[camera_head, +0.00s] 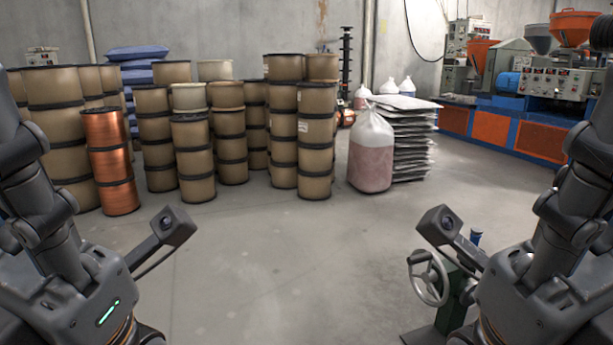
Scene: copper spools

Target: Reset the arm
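My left arm comes in from the left, bent, with its wrist low at the bottom left and a camera bracket reaching inward. My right arm stands in much the same bent pose on the right, with its bracket also reaching inward. The fingers of both grippers are below the picture's edge, so I see neither them nor anything they may hold. A shiny copper spool stack (112,160) stands upright on the floor at the left, beyond my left arm and apart from it.
Several stacks of brown spools (193,160) stand at the back left. A clear bag of pink material (371,150) leans by a pile of grey sheets (408,135). Blue and orange machines (520,120) line the right. A handwheel device (430,278) stands near my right arm. The middle floor is clear.

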